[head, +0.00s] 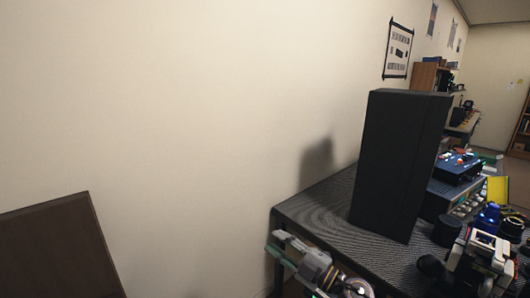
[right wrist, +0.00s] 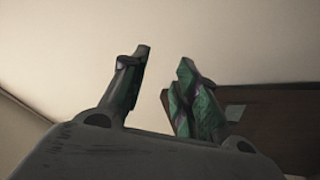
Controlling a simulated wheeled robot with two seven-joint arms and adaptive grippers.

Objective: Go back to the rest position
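My right gripper (head: 276,244) shows low in the head view, beside the left edge of the dark table (head: 320,215), with its arm coming in from the bottom. In the right wrist view its two green and dark fingers (right wrist: 163,62) stand apart with bare wall between them. It is open and holds nothing. My left gripper is in neither view.
A tall black box (head: 388,165) stands on the table. To its right are a blue case (head: 457,167), a blue bottle (head: 487,217) and a white device (head: 484,255). A brown panel (head: 60,250) stands at lower left. The wall fills the left.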

